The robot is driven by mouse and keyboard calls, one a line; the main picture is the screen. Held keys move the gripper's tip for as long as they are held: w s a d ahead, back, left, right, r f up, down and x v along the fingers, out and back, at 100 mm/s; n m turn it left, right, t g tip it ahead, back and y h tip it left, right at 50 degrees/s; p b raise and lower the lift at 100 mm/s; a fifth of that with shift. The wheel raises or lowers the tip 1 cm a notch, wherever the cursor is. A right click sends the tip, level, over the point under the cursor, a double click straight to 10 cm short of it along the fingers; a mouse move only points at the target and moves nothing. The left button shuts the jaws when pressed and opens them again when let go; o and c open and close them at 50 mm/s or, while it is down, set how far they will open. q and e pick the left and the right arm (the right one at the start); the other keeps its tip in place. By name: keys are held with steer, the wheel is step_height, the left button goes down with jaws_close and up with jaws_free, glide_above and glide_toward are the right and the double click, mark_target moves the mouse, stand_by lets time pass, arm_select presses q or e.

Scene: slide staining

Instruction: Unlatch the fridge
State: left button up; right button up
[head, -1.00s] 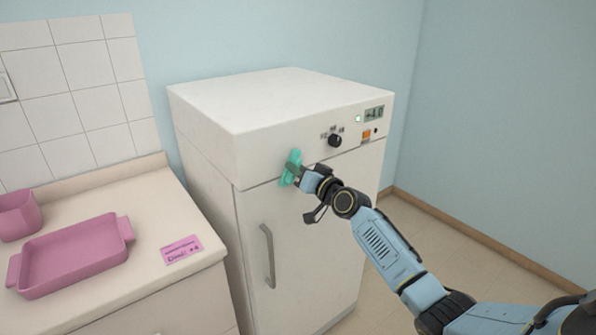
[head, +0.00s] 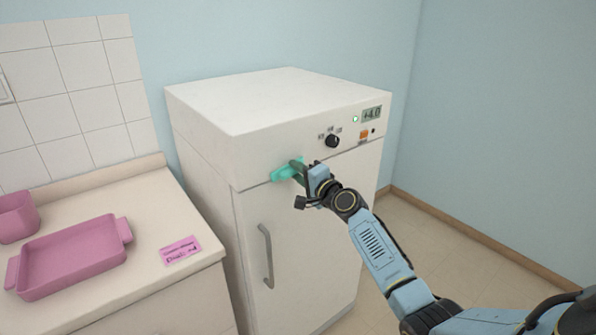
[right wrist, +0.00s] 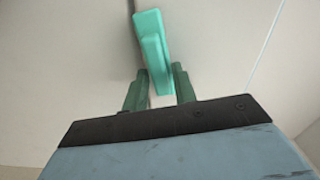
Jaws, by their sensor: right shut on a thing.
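The white fridge (head: 203,143) stands against the blue wall, its door shut. A teal latch handle (head: 284,174) sits at the seam between the door and the top panel, lying close to level with a slight tilt. My right gripper (head: 299,170) is shut on the latch handle. In the right wrist view the teal latch (right wrist: 152,45) stands between the two green fingers of my right gripper (right wrist: 160,88). The grey door handle (head: 266,255) is below the latch on the door front. My left gripper is not in view.
The fridge's top panel carries a black knob (head: 332,141), an orange switch (head: 364,135) and a small display (head: 372,114). At left, a counter (head: 150,275) holds a pink tray (head: 72,257), a pink container (head: 17,217) and a pink label (head: 180,250). Floor right of the fridge is clear.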

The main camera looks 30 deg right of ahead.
steer(key=shift+f+m, duration=0.15)
steer(key=shift+m, duration=0.65)
steer(key=shift+o, duration=0.2)
steer(key=shift+m, duration=0.3)
steer(key=o, duration=0.7)
steer(key=shift+s, duration=0.15)
steer(key=s, duration=0.8)
steer(key=s+d+p, duration=0.1)
steer(key=s, duration=0.4)
steer(key=shift+s, duration=0.1)
